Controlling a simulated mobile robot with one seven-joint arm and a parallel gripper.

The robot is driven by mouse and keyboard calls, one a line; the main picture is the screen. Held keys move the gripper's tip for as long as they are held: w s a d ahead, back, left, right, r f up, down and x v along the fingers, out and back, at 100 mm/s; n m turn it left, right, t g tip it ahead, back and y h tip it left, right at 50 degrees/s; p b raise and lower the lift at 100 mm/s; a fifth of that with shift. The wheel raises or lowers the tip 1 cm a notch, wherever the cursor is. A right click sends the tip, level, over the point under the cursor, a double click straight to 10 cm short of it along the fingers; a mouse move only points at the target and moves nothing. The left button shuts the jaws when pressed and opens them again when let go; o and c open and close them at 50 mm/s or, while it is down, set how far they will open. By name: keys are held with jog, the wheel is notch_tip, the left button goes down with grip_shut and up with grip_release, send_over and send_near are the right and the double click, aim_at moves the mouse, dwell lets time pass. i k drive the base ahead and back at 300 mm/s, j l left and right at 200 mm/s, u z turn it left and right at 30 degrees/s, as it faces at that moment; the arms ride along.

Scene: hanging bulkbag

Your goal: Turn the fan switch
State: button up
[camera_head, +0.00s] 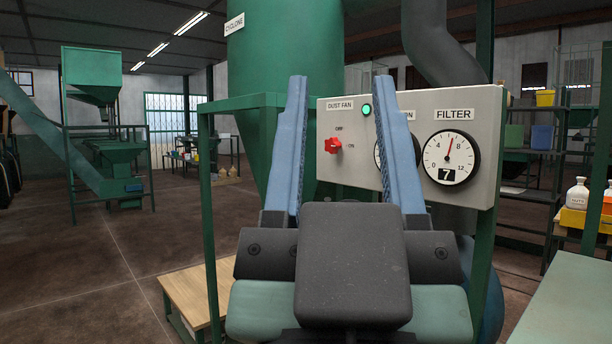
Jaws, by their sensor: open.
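The fan switch (333,146) is a red rotary knob on a pale grey panel (340,180), under a "DUST FAN" label. "OFF" is printed above it and "ON" to its right; which mark the knob points to is hard to tell. A green lamp (366,110) glows above and to its right. My gripper (340,82) is open, with its two blue fingers pointing up and away in front of the panel. In the picture the knob shows between the fingers, and nothing is held. The gap in depth to the knob cannot be told.
A "FILTER" gauge (451,157) is right of my fingers; another gauge is partly hidden behind the right finger. A green cyclone (270,60) stands behind the panel. A green frame post (209,220) and a wooden platform (190,290) are at left. A shelf with bins (542,137) is at right.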

aim_at(332, 144)
jog(key=i+j+z, duration=0.2)
jog(key=i+j, duration=0.55)
jog(key=i+j+z, duration=0.15)
jog(key=i+j, duration=0.55)
jog(key=j, duration=0.2)
